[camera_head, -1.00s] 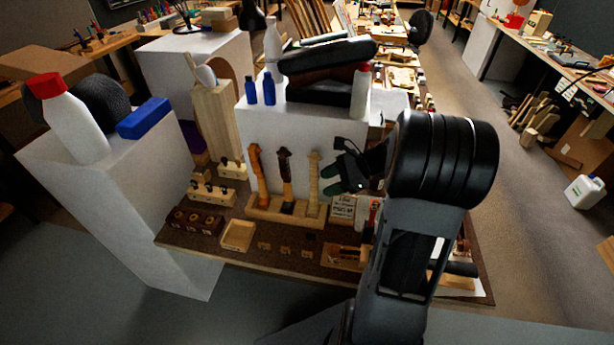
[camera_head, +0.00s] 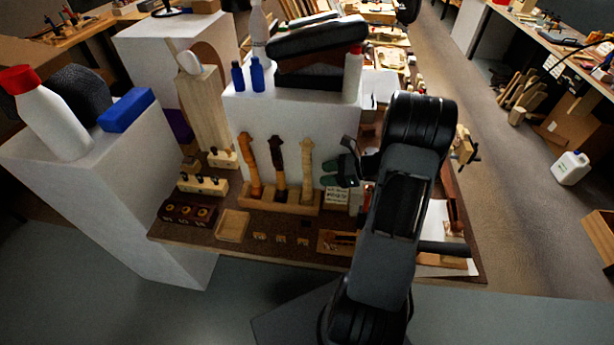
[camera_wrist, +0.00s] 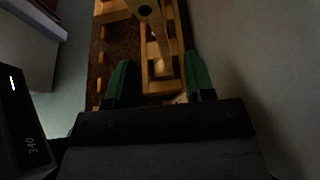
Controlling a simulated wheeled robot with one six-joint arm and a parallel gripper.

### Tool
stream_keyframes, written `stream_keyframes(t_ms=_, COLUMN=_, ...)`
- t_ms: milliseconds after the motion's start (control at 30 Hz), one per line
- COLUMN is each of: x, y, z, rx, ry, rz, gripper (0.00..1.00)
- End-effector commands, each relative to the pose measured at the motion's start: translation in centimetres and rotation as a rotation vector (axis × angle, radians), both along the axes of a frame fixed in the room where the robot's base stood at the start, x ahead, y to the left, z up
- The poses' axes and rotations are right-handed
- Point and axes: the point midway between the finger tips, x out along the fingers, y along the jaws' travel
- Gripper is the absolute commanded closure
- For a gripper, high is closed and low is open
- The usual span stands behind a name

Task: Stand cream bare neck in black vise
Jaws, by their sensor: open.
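The cream bare neck (camera_head: 307,165) stands upright at the right end of a wooden rack (camera_head: 276,200), beside an orange-brown neck (camera_head: 250,165) and a dark brown neck (camera_head: 279,165). My gripper (camera_head: 332,172) is open just to the right of the cream neck. In the wrist view, my gripper's green fingers (camera_wrist: 160,82) are spread apart, with a pale neck (camera_wrist: 158,35) showing ahead between them; contact cannot be told. I cannot make out the black vise clearly; my arm covers part of the bench's right side.
A white block (camera_head: 235,125) stands close behind the rack, carrying blue bottles (camera_head: 257,75) and dark cases. A small wooden tray (camera_head: 232,226) and a dark holed block (camera_head: 188,212) lie in front and left. A small sign (camera_head: 337,196) stands right of the rack.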

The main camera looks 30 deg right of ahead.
Motion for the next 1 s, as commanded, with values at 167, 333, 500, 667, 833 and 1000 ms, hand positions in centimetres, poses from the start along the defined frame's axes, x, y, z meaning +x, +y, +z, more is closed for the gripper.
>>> stream_keyframes(t_ms=167, x=1.1, y=1.8, z=-0.8, rx=0.002, ry=0.002, rz=0.004, gripper=0.51)
stream_keyframes(t_ms=333, x=2.4, y=3.7, z=-1.7, rx=0.001, ry=0.001, rz=0.004, gripper=0.51)
stream_keyframes(t_ms=500, x=3.1, y=4.6, z=-2.2, rx=0.001, ry=0.001, rz=0.001, gripper=0.51)
stream_keyframes(t_ms=667, x=3.2, y=4.8, z=-2.3, rx=0.000, ry=0.000, rz=0.001, gripper=0.51)
stream_keyframes(t_ms=833, x=3.2, y=4.8, z=-2.3, rx=0.000, ry=0.000, rz=0.001, gripper=0.56)
stream_keyframes(t_ms=1000, x=3.2, y=4.7, z=-2.3, rx=0.000, ry=0.000, rz=0.001, gripper=0.72)
